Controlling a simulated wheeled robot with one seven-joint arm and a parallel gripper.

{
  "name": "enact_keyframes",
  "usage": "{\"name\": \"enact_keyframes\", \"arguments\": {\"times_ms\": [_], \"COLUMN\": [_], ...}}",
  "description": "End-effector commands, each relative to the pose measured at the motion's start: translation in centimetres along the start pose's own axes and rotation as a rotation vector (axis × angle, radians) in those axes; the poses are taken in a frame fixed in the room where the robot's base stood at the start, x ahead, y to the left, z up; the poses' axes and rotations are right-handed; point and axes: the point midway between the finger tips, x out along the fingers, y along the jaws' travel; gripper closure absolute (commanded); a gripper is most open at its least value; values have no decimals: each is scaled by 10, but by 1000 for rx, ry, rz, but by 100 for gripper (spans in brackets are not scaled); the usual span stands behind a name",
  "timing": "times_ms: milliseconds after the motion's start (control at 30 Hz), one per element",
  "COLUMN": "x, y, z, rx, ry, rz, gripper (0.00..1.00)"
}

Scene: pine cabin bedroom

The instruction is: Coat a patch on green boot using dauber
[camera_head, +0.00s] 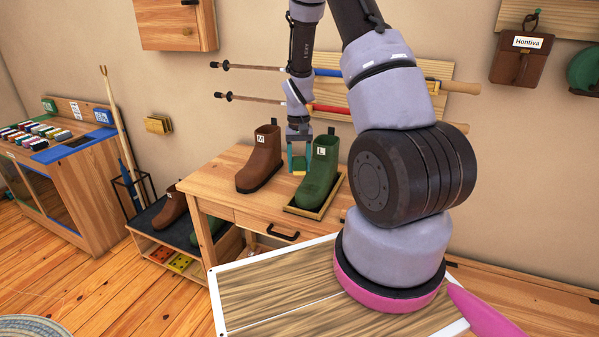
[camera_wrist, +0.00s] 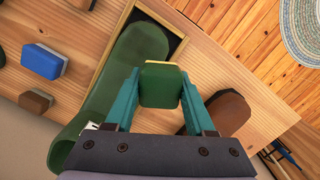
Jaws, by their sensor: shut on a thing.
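The green boot (camera_head: 320,178) with an "L" tag stands upright in a shallow wood-framed tray (camera_head: 304,212) on the table. In the wrist view its toe (camera_wrist: 142,46) shows at upper left and its shaft runs to lower left. My gripper (camera_head: 299,163) is beside the green boot, on the side toward the brown boot. Its teal fingers are shut on a green dauber block (camera_wrist: 160,86) with a thin yellowish edge. The dauber appears close to the boot's toe; I cannot tell if they touch. No coated patch is discernible.
A brown boot (camera_head: 261,158) stands left of the green boot on the table (camera_head: 222,180). A blue block (camera_wrist: 42,62) and a brown block (camera_wrist: 36,101) lie on the tabletop beyond the tray. Poles hang on the wall behind. A low shoe rack (camera_head: 150,218) stands left of the table.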

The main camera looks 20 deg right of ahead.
Motion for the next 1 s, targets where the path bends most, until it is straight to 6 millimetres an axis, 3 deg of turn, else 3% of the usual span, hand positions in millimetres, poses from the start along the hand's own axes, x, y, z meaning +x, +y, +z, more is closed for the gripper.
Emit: {"name": "enact_keyframes", "arguments": {"times_ms": [333,1000], "x": [-27,-27], "y": [-2,1], "z": [3,3], "rx": [1,3], "ry": [1,0], "rz": [0,0], "gripper": [100,100]}}
